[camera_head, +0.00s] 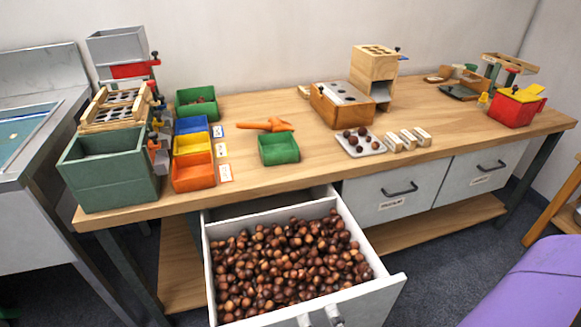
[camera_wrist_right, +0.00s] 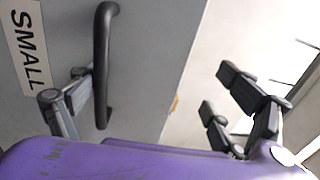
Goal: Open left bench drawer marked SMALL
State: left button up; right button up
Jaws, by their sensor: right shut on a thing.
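The left bench drawer (camera_head: 374,299) is pulled out from under the bench in the head view and is full of chestnuts (camera_head: 285,265). Its front shows close up in the right wrist view, with a SMALL label (camera_wrist_right: 25,45) and a dark bar handle (camera_wrist_right: 101,60). In the right wrist view one finger lies against the bar; the exact grip is partly hidden. My left gripper is not in view.
Two closed drawers, the middle one (camera_head: 395,203) and the right one (camera_head: 482,172), sit under the bench top (camera_head: 245,170). Bins, a green tray (camera_head: 278,149) and wooden fixtures stand on top. A sink (camera_head: 25,130) is at the left. A lower shelf (camera_head: 435,225) runs beneath.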

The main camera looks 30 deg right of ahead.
jog(key=shift+s+a+r, duration=0.2)
jog(key=shift+s+r, duration=0.05)
jog(key=shift+s, duration=0.3)
jog(key=shift+c, duration=1.3)
jog(key=shift+o, duration=0.3)
jog(key=shift+s, duration=0.25)
jog(key=shift+o, duration=0.2)
jog(key=shift+b+v, duration=0.35)
jog(key=shift+v, duration=0.85)
jog(key=shift+r+v, duration=0.2)
jog(key=shift+v, duration=0.8)
jog(key=c, duration=1.2)
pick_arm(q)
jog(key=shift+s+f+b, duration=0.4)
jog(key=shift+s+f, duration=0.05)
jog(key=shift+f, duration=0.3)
pick_arm(e)
jog(key=shift+f+v, duration=0.2)
jog(key=shift+v, duration=0.65)
jog(key=shift+f+v, duration=0.2)
jog(key=shift+v, duration=0.6)
jog(key=shift+a, duration=0.1)
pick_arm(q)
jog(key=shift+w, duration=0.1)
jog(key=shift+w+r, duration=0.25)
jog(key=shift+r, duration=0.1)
pick_arm(e)
jog(key=shift+f, duration=0.1)
